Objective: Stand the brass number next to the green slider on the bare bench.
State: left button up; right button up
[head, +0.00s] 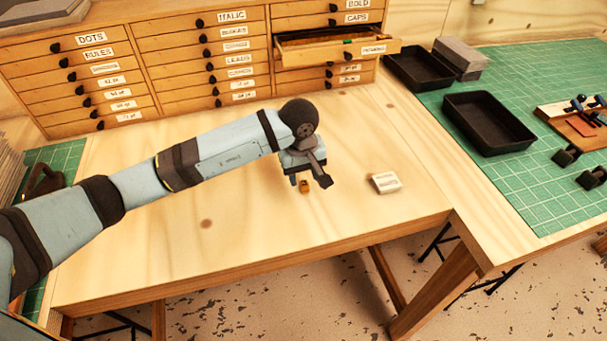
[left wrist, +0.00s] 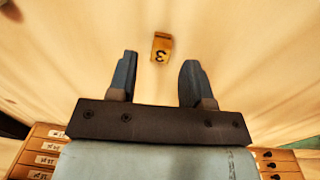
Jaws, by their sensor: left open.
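The brass number (head: 304,186) is a small brass block on the bare wooden bench (head: 220,215). In the left wrist view the brass number (left wrist: 162,46) shows a dark 3, upside down in the picture. My left gripper (head: 309,181) is open and empty above the bench, close to the number. In the left wrist view the left gripper (left wrist: 160,62) has its fingers apart, with the number just beyond the gap between the tips. A small green thing (head: 347,41) shows in the open drawer; it is too small to tell whether it is the green slider.
A pale block (head: 386,182) lies on the bench right of the number. The open drawer (head: 315,55) juts from the labelled cabinet. Black trays (head: 488,123) stand on a green mat (head: 545,195) at right. The bench's front and left-middle are clear.

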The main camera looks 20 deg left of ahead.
aim_at(301, 184)
pick_arm(q)
notch_tip(301, 184, up, 11)
jog(key=b, duration=0.1)
jog(key=shift+s+a+r+b, duration=0.15)
jog(key=shift+s+a+b, duration=0.1)
jog(key=shift+b, duration=0.05)
jog(key=shift+s, duration=0.1)
